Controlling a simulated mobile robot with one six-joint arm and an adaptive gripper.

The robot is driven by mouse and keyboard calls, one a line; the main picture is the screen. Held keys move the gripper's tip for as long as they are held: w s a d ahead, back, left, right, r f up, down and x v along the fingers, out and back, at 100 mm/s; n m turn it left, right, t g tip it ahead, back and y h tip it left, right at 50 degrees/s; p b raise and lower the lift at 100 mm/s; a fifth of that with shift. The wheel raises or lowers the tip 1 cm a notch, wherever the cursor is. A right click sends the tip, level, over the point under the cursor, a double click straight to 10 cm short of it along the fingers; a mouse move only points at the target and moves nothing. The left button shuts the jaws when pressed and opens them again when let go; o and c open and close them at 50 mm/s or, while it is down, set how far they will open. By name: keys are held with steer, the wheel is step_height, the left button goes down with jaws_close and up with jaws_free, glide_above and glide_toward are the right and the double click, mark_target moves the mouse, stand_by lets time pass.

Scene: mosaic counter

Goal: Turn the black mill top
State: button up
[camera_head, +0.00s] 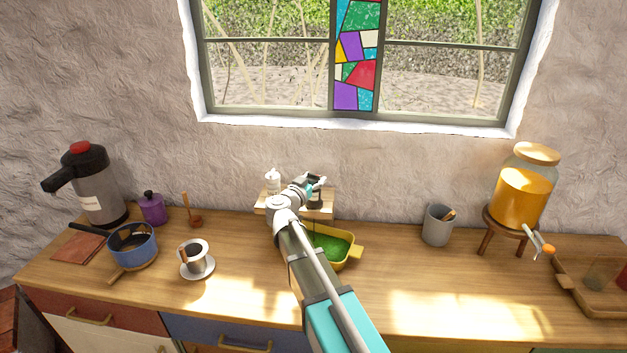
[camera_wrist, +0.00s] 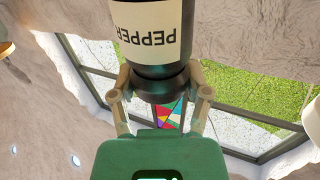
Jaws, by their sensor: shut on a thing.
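The black mill stands on a small wooden riser (camera_head: 326,214) at the back of the counter, and its dark body (camera_head: 316,200) shows just under my gripper (camera_head: 315,182) in the head view. In the wrist view the mill body (camera_wrist: 152,35) appears upside down, with a cream label reading PEPPER. The black mill top (camera_wrist: 160,90) sits between the two fingers of my gripper (camera_wrist: 161,96), which are shut on it from both sides. My wrist and arm hide part of the riser in the head view.
A white mill (camera_head: 273,182) stands at the riser's left end. A yellow dish (camera_head: 345,260) with green contents sits in front, partly under my arm. A grey cup (camera_head: 437,226) and a glass dispenser (camera_head: 522,188) stand right; a cup (camera_head: 196,256) and blue pot (camera_head: 133,246) left.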

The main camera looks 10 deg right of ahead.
steer(key=shift+w+m+g+h, duration=0.1)
steer(key=shift+m+g+h, duration=1.1)
steer(key=shift+g+h, duration=0.15)
steer(key=shift+g, duration=0.25)
steer(key=o, duration=1.2)
steer(key=shift+a, duration=0.1)
steer(key=shift+v, duration=6)
steer(key=shift+f, duration=0.1)
